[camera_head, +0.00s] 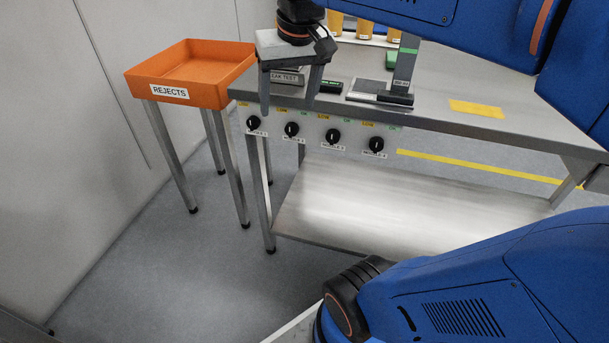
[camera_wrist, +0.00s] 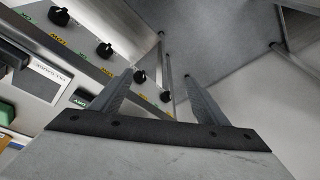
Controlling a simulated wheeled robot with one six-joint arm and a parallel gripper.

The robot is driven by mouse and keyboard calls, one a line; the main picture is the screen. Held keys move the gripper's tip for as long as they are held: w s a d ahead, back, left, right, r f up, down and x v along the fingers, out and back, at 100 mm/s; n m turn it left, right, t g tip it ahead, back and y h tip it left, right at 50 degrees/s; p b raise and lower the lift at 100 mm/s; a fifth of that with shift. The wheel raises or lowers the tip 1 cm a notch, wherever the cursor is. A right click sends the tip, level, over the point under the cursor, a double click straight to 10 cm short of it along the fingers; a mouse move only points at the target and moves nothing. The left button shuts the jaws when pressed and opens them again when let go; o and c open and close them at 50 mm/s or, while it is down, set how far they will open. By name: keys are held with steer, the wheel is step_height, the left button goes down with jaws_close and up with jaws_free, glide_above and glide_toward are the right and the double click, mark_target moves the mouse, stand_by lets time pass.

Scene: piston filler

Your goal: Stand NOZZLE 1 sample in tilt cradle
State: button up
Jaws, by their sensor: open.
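My gripper (camera_head: 289,108) hangs fingers down at the front left edge of the steel bench, in front of a block labelled LEAK TEST (camera_head: 285,77). Its two fingers are apart with nothing between them; they also show apart in the wrist view (camera_wrist: 155,77). Several amber-filled containers stand at the back of the bench, one of them (camera_head: 364,27) just below my blue arm; their tops are cut off or hidden, and I cannot tell which is the NOZZLE 1 sample. I cannot pick out the tilt cradle for certain. A grey upright with a green band (camera_head: 405,65) stands on the bench.
The bench front has several black knobs (camera_head: 333,136) with yellow and green labels; they also show in the wrist view (camera_wrist: 104,49). An orange REJECTS tray (camera_head: 208,95) stands at the left. A yellow patch (camera_head: 476,109) lies on clear bench top at the right.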

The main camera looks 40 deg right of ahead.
steer(key=s+a+f+n+t, duration=0.1)
steer(key=s+a+f+n, duration=0.1)
steer(key=s+f, duration=0.8)
step_height(320, 180, down, 5)
steer(key=shift+a+r+n+t, duration=0.15)
steer(key=shift+a+n+t, duration=0.15)
steer(key=shift+a+n, duration=0.15)
